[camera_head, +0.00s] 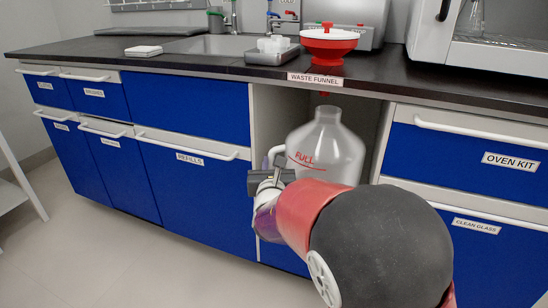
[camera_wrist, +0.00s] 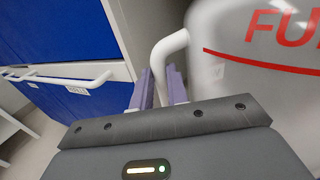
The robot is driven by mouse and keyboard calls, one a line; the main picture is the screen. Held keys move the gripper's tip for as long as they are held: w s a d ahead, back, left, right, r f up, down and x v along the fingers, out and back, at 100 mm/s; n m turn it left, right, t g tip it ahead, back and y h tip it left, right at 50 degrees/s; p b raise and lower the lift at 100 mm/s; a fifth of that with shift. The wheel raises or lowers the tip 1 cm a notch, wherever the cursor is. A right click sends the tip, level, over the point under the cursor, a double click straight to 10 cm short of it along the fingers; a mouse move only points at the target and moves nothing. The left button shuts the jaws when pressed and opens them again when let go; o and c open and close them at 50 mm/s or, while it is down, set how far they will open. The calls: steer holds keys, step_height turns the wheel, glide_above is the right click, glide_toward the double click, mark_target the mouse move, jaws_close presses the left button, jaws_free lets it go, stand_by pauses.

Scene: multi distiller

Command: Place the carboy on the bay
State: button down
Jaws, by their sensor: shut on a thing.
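The carboy (camera_head: 331,145) is a clear, whitish jug with a red line and the red word "FULL". It stands upright in the open bay (camera_head: 371,112) between the blue cabinets, under the counter. My gripper (camera_head: 268,172) is at the carboy's left side. In the wrist view my gripper (camera_wrist: 160,88) has its two purple fingers shut on the white handle (camera_wrist: 168,50) of the carboy (camera_wrist: 255,70). The carboy's base is hidden behind my arm in the head view, so I cannot tell whether it rests on the bay floor.
A red and white waste funnel (camera_head: 329,45) sits on the counter above the bay, its spout (camera_head: 325,94) showing below the counter, just over the carboy's neck. Blue cabinets (camera_head: 195,108) flank the bay on the left, with the oven kit drawer (camera_head: 465,150) on the right.

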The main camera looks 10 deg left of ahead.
steer(key=x, duration=0.3)
steer(key=shift+w+r, duration=0.15)
steer(key=shift+w, duration=0.1)
steer(key=w, duration=0.1)
steer(key=w+f, duration=0.1)
steer(key=w+a, duration=0.1)
steer(key=shift+w+f, duration=0.25)
steer(key=c, duration=1.8)
jaws_free()
steer(key=shift+f, duration=0.2)
steer(key=o, duration=0.4)
steer(key=shift+o, duration=0.2)
steer(key=shift+s+r, duration=0.1)
steer(key=shift+s, duration=0.05)
